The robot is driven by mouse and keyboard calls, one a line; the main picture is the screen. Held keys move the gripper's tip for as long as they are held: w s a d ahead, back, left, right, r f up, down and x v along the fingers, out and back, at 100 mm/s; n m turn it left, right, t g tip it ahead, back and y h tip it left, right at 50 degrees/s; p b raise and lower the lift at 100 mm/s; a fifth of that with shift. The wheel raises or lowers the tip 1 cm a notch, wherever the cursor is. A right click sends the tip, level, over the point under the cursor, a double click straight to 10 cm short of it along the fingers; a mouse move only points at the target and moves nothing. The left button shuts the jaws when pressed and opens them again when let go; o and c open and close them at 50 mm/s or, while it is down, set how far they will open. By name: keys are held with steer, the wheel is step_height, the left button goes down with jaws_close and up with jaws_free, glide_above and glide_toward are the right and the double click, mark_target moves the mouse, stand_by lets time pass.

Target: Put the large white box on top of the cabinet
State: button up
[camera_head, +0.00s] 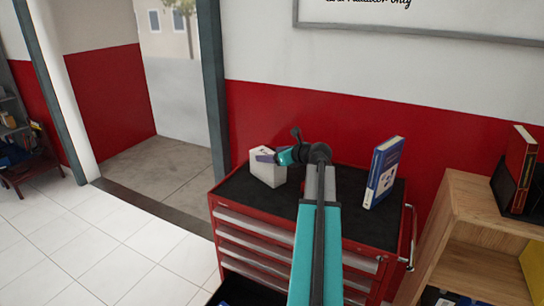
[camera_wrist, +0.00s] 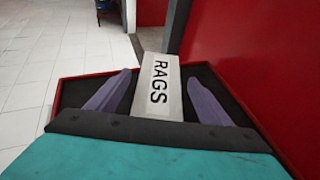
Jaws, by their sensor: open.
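The large white box (camera_head: 267,168) stands on the black top of the red cabinet (camera_head: 235,190), near its left end. In the wrist view the white box (camera_wrist: 158,85) shows the word RAGS on its face. My gripper (camera_head: 266,157) is at the box in the head view. In the wrist view the two purple fingers of my gripper (camera_wrist: 157,92) are apart, one on each side of the box, with gaps visible between them and it. The box's underside is hidden.
A blue book (camera_head: 384,172) stands upright on the cabinet's right part. A wooden shelf (camera_head: 470,215) with a red book (camera_head: 522,170) is at the right. A red wall is behind the cabinet. White tiled floor (camera_head: 90,250) is clear at the left.

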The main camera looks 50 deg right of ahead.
steer(key=b+v, duration=0.2)
steer(key=v, duration=1)
steer(key=shift+w, duration=0.1)
stand_by(0.4)
